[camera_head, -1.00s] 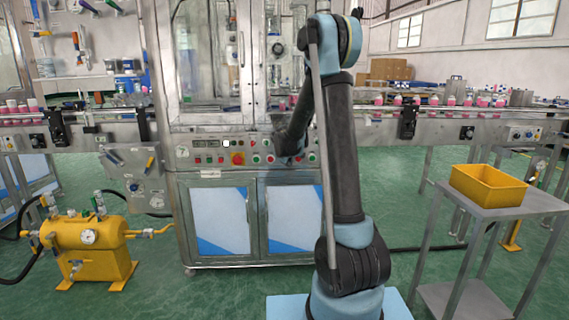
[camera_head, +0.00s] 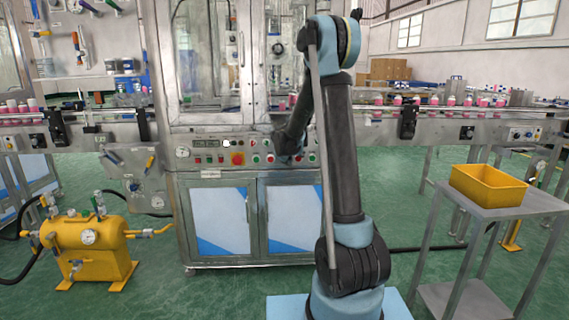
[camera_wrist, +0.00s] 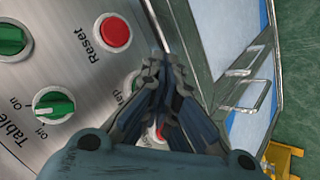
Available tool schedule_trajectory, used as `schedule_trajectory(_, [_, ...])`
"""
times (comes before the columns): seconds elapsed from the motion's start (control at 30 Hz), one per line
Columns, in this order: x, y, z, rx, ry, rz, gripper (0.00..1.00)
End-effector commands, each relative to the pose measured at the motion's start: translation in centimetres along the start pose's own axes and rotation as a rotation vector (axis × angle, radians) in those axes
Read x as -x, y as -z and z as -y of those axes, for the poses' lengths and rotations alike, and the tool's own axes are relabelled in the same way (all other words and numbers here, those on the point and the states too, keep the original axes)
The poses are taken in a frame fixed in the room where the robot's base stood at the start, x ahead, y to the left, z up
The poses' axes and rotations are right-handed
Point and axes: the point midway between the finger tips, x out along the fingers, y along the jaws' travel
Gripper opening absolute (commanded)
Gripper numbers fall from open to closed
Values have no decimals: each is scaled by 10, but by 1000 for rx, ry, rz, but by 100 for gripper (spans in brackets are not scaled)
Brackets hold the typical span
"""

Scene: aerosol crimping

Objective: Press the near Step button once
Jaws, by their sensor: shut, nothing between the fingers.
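The control panel (camera_head: 212,158) runs across the front of the machine. In the wrist view, a green button (camera_wrist: 134,80) shows only as a thin edge beside my fingers, with a partly covered label ending in "ep". My gripper (camera_wrist: 152,65) is shut and empty, its fingertips over or just beside this button; I cannot tell whether they touch. The red Reset button (camera_wrist: 113,32) lies to the upper left of the fingertips. A red part (camera_wrist: 160,132) shows between the fingers. In the head view, my gripper (camera_head: 284,158) is at the panel, small and partly hidden.
A green Table knob (camera_wrist: 53,105) and another green knob (camera_wrist: 12,40) are on the panel. Cabinet door handles (camera_wrist: 245,75) are to the right. A yellow bin (camera_head: 488,186) stands on a side table, and a yellow tank (camera_head: 90,238) is on the left.

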Motion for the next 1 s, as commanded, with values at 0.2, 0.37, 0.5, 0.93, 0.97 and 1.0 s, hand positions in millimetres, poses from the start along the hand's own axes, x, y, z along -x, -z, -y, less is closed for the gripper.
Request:
schedule_trajectory(0.2, [-1, 1, -1, 0, 0, 0, 0])
schedule_trajectory(0.37, [-2, 2, -2, 0, 0, 0, 0])
schedule_trajectory(0.5, [-3, 2, -2, 0, 0, 0, 0])
schedule_trajectory(0.93, [-5, 4, -4, 0, 0, 0, 0])
schedule_trajectory(0.97, [-5, 4, -4, 0, 0, 0, 0])
schedule_trajectory(1.0, [-5, 4, -4, 0, 0, 0, 0])
